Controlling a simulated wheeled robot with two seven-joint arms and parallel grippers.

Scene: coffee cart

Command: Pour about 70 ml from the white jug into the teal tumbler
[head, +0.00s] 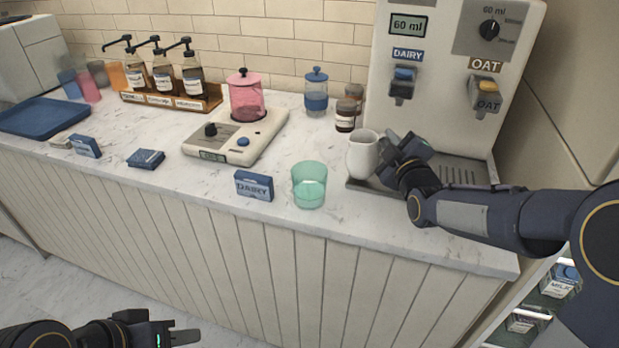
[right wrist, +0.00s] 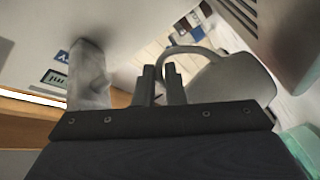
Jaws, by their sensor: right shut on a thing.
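The white jug (head: 362,156) is upright at the left end of the dispenser's drip tray; I cannot tell if its base touches. My right gripper (head: 392,150) is shut on the jug's handle, at the jug's right side. In the right wrist view, the fingers (right wrist: 160,85) close on the handle beside the jug body (right wrist: 232,98). The jug's contents are hidden. The teal tumbler (head: 309,187) stands upright near the counter's front edge, left of and nearer than the jug. Its rim also shows in the right wrist view (right wrist: 303,145). My left gripper (head: 165,338) is low, off the counter.
The dispenser (head: 440,75) stands behind the jug, its display reading 60 ml. A scale (head: 225,145) bears a pink lidded jar (head: 246,98). Jars (head: 346,114) stand behind the jug.

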